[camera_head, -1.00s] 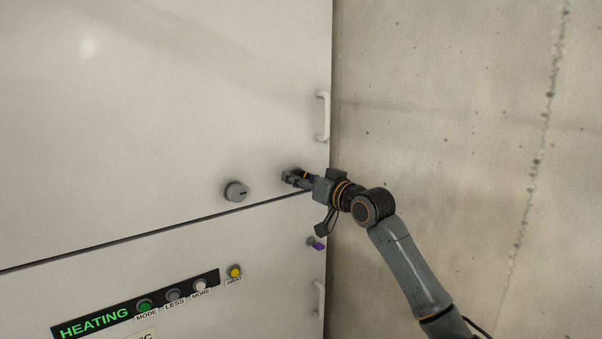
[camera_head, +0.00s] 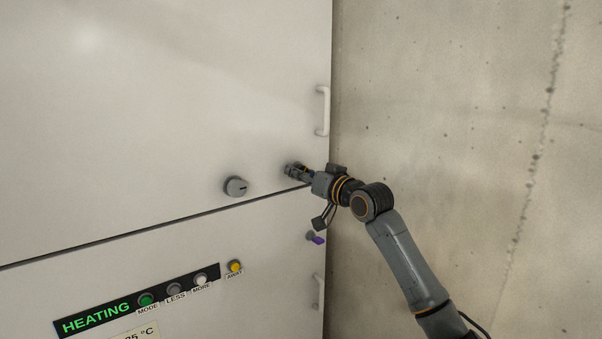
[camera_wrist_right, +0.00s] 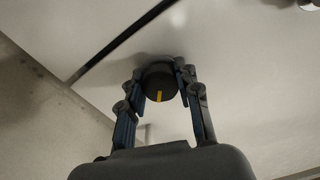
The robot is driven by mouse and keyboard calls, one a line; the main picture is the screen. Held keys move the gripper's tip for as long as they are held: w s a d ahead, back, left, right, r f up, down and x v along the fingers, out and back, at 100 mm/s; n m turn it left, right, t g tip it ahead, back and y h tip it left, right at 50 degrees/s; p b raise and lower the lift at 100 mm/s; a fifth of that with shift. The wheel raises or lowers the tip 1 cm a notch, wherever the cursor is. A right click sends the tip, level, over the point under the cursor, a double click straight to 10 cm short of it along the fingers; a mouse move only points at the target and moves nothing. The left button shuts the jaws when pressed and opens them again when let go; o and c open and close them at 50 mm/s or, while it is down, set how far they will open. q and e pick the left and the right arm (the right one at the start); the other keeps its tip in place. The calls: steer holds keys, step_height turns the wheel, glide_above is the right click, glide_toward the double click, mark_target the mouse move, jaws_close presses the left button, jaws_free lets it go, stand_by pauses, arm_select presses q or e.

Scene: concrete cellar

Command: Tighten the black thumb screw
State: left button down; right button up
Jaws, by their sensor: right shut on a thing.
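The black thumb screw (camera_wrist_right: 159,82) shows in the right wrist view as a dark round knob with a yellow mark on its face. It stands out from the white panel just beside a dark seam. My right gripper (camera_wrist_right: 160,88) is shut on it, one finger on each side. In the head view my right gripper (camera_head: 296,171) reaches in from the right to the panel's right part and hides most of the screw. My left gripper is not in view.
On the white cabinet (camera_head: 150,110) are a grey knob (camera_head: 236,186), two handles (camera_head: 323,110) (camera_head: 318,292), a purple-tipped part (camera_head: 317,238) and a HEATING strip (camera_head: 96,318) with several buttons. A concrete wall (camera_head: 450,120) stands at right.

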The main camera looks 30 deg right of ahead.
steer(key=m+p, duration=0.3)
steer(key=m, duration=0.1)
steer(key=shift+r+m, duration=0.15)
steer(key=shift+m, duration=0.25)
steer(key=shift+m+p, duration=1.6)
steer(key=shift+m, duration=0.8)
steer(key=o, duration=1.2)
steer(key=shift+c, duration=0.2)
steer(key=shift+s, duration=0.2)
steer(key=s+d, duration=0.1)
steer(key=s, duration=1)
steer(key=shift+s, duration=0.3)
steer(key=shift+f, duration=0.2)
